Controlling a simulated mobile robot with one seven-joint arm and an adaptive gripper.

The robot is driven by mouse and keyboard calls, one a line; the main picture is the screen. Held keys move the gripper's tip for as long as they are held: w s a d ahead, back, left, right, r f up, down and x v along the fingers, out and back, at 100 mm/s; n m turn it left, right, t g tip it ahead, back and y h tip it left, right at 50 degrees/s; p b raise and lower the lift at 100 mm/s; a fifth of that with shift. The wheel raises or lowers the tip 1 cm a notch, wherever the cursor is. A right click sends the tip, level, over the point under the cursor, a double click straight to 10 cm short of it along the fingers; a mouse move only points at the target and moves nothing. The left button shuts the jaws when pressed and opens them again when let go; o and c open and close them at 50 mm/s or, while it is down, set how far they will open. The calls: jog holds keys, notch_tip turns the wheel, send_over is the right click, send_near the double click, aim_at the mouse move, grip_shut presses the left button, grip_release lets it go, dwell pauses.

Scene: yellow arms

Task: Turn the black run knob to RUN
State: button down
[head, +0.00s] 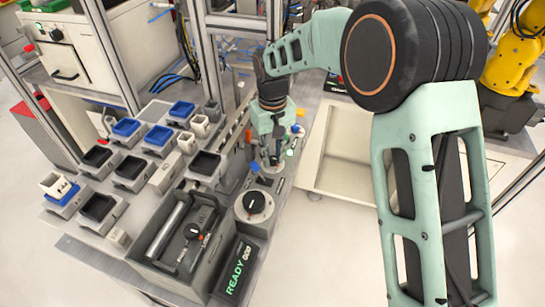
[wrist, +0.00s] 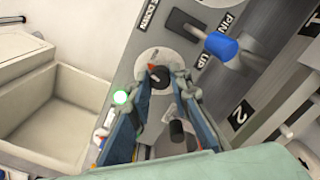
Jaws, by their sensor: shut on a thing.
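The black run knob (wrist: 158,75) sits on a round pale plate (wrist: 150,58) in the wrist view, with an orange-red mark beside it. My gripper (wrist: 162,82) has its fingertips on either side of the knob and is shut on it. In the head view my gripper (head: 272,163) points down onto the panel at the far right edge of the bench. The knob is mostly hidden there by the fingers. I cannot read a RUN label or tell exactly which way the knob points.
A blue-tipped lever (wrist: 221,46) stands close by, between DOWN and UP labels. A larger black dial (head: 255,203) and a READY display (head: 238,268) are nearer. Trays with blue and black inserts fill the left.

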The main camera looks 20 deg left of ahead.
aim_at(272, 157)
jog(key=m, duration=0.5)
jog(key=shift+m+b, duration=0.4)
dwell(0.4)
jog(key=c, duration=1.8)
grip_release()
jog(key=shift+o, duration=0.2)
jog(key=shift+r, duration=0.1)
notch_tip(272, 157, up, 12)
